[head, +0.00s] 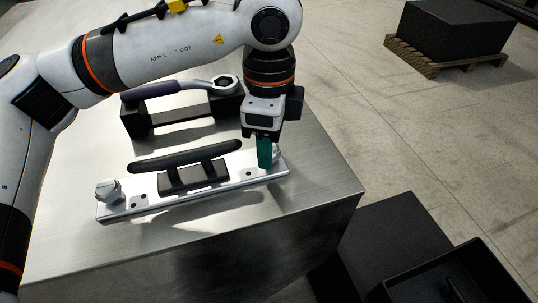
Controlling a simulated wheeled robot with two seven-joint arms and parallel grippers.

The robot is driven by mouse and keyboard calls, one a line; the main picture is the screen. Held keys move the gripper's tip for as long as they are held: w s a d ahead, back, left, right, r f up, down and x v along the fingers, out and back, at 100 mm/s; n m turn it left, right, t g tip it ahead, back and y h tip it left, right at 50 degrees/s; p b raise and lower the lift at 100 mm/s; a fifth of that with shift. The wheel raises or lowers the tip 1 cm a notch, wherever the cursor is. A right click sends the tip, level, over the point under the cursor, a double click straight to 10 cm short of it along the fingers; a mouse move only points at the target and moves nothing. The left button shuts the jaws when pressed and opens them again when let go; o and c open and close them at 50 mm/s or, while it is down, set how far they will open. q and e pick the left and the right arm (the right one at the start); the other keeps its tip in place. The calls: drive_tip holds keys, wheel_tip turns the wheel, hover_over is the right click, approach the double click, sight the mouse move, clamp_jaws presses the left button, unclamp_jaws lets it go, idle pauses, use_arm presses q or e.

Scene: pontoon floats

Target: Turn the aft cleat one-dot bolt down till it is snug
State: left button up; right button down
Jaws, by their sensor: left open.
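The cleat is a black horn (186,157) on a bright metal plate (160,209) on the steel bench. A hex-head bolt (107,191) stands at the plate's left end, its head raised above the plate. Another bolt (276,153) is at the right end, partly hidden by my left gripper. My right gripper is not in view.
A wrench (190,88) with a dark handle lies across a black rack (180,118) behind the cleat. The bench top (315,190) is clear to the right. A black bin (470,278) and a dark box stand below on the floor. A pallet (430,62) carries a black block.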

use_arm(q)
drive_tip(key=shift+c, duration=0.6)
drive_tip(key=c, duration=0.7)
drive_tip(key=shift+f+m+b, duration=0.15)
drive_tip(key=shift+m+b, duration=0.35)
drive_tip(key=shift+m, duration=0.3)
drive_tip(key=shift+m+b, duration=0.35)
drive_tip(key=shift+m, duration=0.35)
drive_tip(key=m+b, duration=0.1)
drive_tip(key=m, duration=0.3)
drive_tip(key=shift+m, duration=0.4)
drive_tip(key=m+b, duration=0.1)
drive_tip(key=m, duration=0.2)
drive_tip(key=shift+m, duration=0.6)
